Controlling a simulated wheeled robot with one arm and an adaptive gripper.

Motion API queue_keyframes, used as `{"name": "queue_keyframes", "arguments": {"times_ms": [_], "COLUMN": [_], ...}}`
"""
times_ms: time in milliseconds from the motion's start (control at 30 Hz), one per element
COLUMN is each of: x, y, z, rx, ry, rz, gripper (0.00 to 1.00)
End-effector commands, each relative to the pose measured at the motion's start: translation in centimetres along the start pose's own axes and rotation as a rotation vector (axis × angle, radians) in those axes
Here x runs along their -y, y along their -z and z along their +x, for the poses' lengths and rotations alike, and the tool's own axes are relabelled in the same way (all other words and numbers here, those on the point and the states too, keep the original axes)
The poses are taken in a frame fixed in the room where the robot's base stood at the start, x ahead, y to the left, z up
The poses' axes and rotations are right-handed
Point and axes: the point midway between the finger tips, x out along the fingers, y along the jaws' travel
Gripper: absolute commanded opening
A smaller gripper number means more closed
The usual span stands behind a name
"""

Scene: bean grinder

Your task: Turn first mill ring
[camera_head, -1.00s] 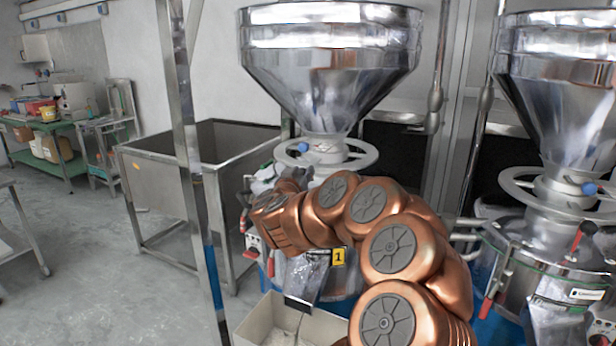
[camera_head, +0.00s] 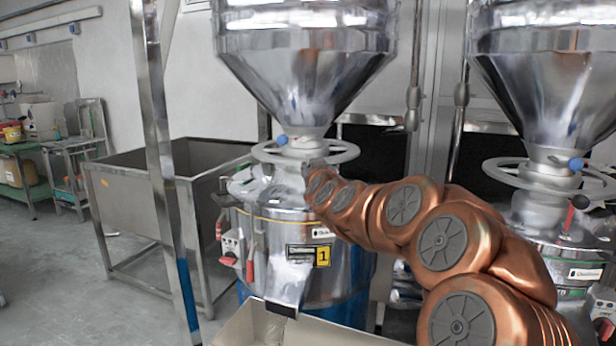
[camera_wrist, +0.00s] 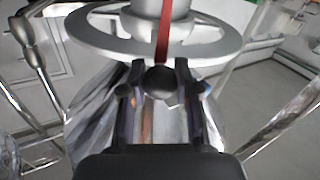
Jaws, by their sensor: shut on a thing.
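The first mill is the left steel mill, with a yellow "1" label (camera_head: 322,256) on its body. Its grey handwheel-like ring (camera_head: 340,153) circles the neck under the hopper and carries a blue knob (camera_head: 282,140). In the wrist view the ring (camera_wrist: 88,32) lies just beyond my gripper (camera_wrist: 160,80). My gripper's two dark fingers are shut on the black ball knob (camera_wrist: 160,84) of a red lever (camera_wrist: 163,40), below the ring. In the head view my copper arm reaches the mill's upper body from the right and hides the gripper and this lever.
A second mill (camera_head: 545,70) with its own ring stands close at right. An open bin (camera_head: 270,325) sits below the first mill's front. A steel post (camera_head: 160,160) and a large steel tub (camera_head: 135,185) stand at left. Open floor lies further left.

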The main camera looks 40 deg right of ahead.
Motion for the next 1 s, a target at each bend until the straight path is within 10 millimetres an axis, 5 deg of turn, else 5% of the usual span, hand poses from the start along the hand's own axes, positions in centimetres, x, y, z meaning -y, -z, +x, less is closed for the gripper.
{"name": "queue_keyframes", "arguments": {"times_ms": [667, 700, 900, 1000], "x": [-0.84, -0.84, -0.72, -0.69], "y": [0.11, 0.12, 0.05, 0.03], "z": [0.03, 0.03, 0.03, 0.03], "rx": [-0.003, -0.004, -0.002, -0.002], "ry": [-0.005, -0.005, -0.003, -0.002], "rz": [0.001, 0.001, 0.001, 0.001], "gripper": [0.0, 0.35, 0.56, 0.58]}}
